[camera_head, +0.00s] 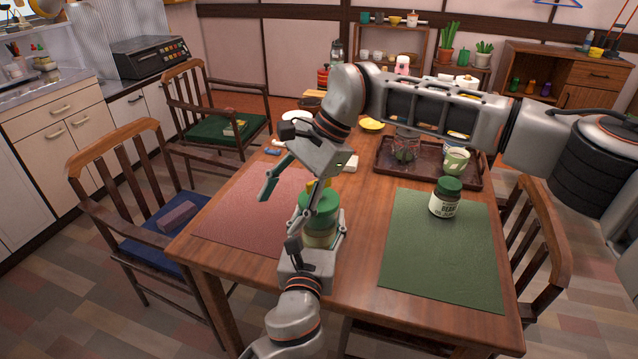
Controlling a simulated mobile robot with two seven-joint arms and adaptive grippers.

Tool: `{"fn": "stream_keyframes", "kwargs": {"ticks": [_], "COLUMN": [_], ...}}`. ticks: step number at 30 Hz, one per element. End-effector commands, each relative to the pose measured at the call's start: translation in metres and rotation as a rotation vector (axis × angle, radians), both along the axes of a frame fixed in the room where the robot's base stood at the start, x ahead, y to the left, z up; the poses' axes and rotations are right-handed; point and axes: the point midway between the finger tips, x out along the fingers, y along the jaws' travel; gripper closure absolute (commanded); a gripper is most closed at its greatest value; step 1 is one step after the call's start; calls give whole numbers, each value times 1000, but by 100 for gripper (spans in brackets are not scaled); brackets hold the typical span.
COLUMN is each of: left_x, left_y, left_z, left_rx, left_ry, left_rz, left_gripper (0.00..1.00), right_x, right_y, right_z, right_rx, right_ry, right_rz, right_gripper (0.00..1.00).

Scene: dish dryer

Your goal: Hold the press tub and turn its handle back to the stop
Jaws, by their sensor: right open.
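The press tub stands near the front of the wooden table, with a green lid (319,205) and a pale, see-through body (319,237). Its yellow handle (318,184) shows above the lid, partly covered by my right gripper. My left gripper (315,240) comes from the front edge, low at the tub, with its fingers on both sides of the body; it looks shut on it. My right gripper (289,202) is open above and left of the tub. Contact there cannot be told.
A red mat (235,215) lies left of the tub. A green mat (440,265) lies right, bearing a green-lidded jar (445,198). A brown tray (463,181) with a cup (456,160) stands behind. Chairs surround the table (365,235). My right arm crosses above the table's back.

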Motion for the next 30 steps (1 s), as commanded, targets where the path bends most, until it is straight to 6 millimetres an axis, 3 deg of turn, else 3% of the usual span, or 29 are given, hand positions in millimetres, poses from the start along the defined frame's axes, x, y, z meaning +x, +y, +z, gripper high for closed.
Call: {"fn": "stream_keyframes", "kwargs": {"ticks": [3, 7, 15, 23, 30], "left_x": [0, 0, 0, 0, 0], "left_y": [0, 0, 0, 0, 0], "left_z": [1, 0, 0, 0, 0], "left_rx": [0, 0, 0, 0, -1], "left_ry": [-1, -1, -1, 0, 0], "left_rz": [0, 0, -1, -1, -1], "left_gripper": [86, 86, 86, 86, 86], "right_x": [-15, -28, -39, -31, -26], "right_y": [29, 56, 81, 59, 2], "right_z": [-7, -1, 37, 76, 78], "right_rx": [179, 374, 756, 1054, 1225], "right_ry": [-6, -15, -29, -28, 37], "right_rz": [14, -7, -157, -417, -751], "right_gripper": [43, 43, 43, 43, 43]}}
